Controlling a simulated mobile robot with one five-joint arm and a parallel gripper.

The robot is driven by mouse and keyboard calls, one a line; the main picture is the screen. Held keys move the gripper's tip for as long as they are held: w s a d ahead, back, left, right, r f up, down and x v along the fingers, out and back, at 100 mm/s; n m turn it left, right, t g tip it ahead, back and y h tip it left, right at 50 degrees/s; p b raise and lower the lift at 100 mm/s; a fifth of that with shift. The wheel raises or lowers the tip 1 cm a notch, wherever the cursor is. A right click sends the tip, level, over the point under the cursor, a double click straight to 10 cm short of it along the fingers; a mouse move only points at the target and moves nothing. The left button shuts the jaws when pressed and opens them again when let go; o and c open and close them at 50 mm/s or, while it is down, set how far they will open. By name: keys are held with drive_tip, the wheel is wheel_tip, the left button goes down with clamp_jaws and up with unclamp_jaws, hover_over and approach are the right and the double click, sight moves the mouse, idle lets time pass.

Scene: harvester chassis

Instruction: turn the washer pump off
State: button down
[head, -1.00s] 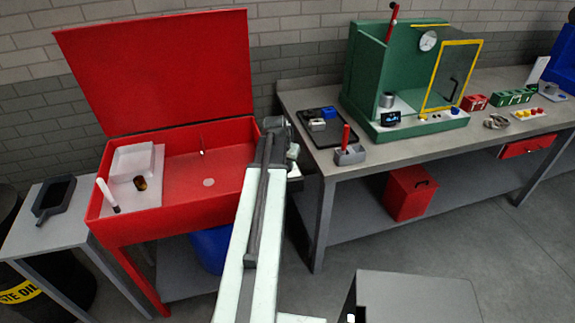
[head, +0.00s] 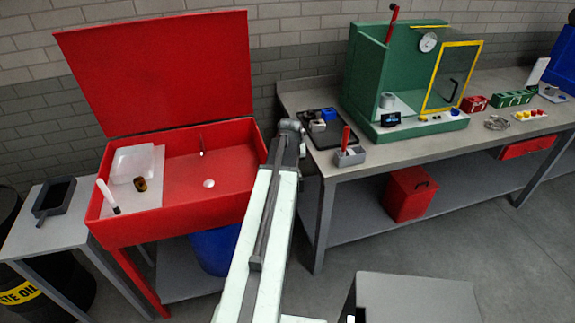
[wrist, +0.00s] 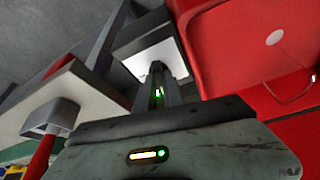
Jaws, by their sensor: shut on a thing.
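The red parts washer (head: 235,165) stands open at the left in the head view, its lid raised. In the wrist view, its red basin (wrist: 235,50) fills the upper right. A pale-faced box (wrist: 150,45) with dark sides is beside the basin in the wrist view; the arm hides it in the head view. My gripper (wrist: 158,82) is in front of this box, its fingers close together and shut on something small. A green glow shows between the fingers. The held part is too small and covered to identify. In the head view, my gripper (head: 290,128) is by the washer's right edge.
The grey workbench (head: 330,162) is close on the right, with a red-handled tool in a grey holder (head: 350,157) near its corner. A dark tray (head: 318,128) lies behind it. A white container and a brown jar sit in the washer.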

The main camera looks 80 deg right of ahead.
drive_tip(key=shift+n+t, duration=0.5)
drive_tip(key=shift+n, duration=0.7)
drive_tip(key=c, duration=1.4)
unclamp_jaws()
drive_tip(key=shift+c, duration=0.2)
drive_tip(key=shift+r+y, duration=0.1)
drive_tip(key=shift+y, duration=0.2)
drive_tip(key=p+v, duration=0.7)
drive_tip(key=shift+s+a+r, duration=0.15)
drive_tip(key=shift+r, duration=0.1)
